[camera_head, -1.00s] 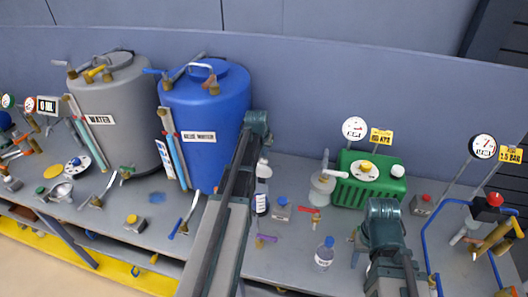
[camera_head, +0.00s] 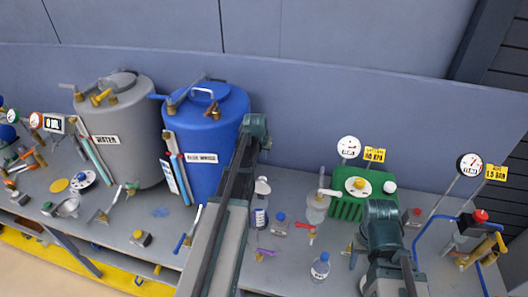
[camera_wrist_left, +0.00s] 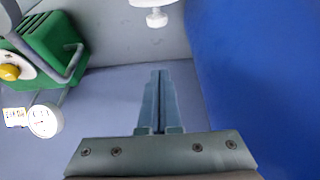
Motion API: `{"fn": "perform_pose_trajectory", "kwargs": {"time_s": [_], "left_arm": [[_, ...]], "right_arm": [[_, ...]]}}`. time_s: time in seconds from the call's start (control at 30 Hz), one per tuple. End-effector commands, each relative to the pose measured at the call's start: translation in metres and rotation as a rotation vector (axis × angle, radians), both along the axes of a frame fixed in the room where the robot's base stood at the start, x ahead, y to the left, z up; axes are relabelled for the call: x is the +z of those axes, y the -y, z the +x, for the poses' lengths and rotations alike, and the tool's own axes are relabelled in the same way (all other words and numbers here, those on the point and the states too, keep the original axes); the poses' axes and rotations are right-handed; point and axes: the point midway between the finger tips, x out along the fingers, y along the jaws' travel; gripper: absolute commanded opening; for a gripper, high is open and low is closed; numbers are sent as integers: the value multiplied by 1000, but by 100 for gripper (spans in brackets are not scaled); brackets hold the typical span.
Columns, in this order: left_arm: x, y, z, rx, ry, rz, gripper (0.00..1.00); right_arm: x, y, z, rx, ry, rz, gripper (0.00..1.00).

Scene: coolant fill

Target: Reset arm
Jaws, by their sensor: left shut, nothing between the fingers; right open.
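My left arm (camera_head: 220,230) comes in from the bottom of the head view and reaches up in front of the blue tank (camera_head: 228,110). Its teal joint (camera_head: 256,126) is beside the tank's right edge. The left gripper itself does not show in the head view.
A grey water tank (camera_head: 140,125) stands left of the blue one. A small bottle (camera_head: 320,268) and a taller bottle (camera_head: 260,208) stand on the bench between my arms. Gauges on stems (camera_head: 469,165) and blue pipes (camera_head: 432,222) are at the right. A wall runs behind.

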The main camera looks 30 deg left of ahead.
Motion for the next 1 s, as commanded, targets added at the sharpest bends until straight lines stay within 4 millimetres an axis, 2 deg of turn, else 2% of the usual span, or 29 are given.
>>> {"fn": "perform_pose_trajectory", "kwargs": {"time_s": [0.07,0.4,0.47,0.53,0.57,0.67,0.7,0.77,0.9,1.0], "left_arm": [[8,1,-4,0,0,0,0],[7,1,-4,0,0,0,0],[4,6,-6,-6,-4,0,0],[-6,22,-11,-26,-18,-2,0],[-12,34,-14,-40,-29,-4,0],[-39,86,-33,-107,-80,-5,0],[-52,110,-45,-141,-107,-5,0],[-71,147,-65,-191,-150,-1,0],[-112,222,-120,-311,-253,21,0],[-138,264,-163,-389,-325,44,0]], "right_arm": [[8,0,0,1,0,0,53],[7,0,0,1,0,0,53],[4,0,0,1,0,0,53],[-4,0,0,1,0,0,53],[-9,0,0,2,0,0,53],[-33,0,0,3,0,-1,53],[-44,0,0,3,0,-1,53],[-60,0,0,4,1,-1,53],[-97,0,0,6,1,-1,53],[-121,0,0,8,2,-1,53]]}}
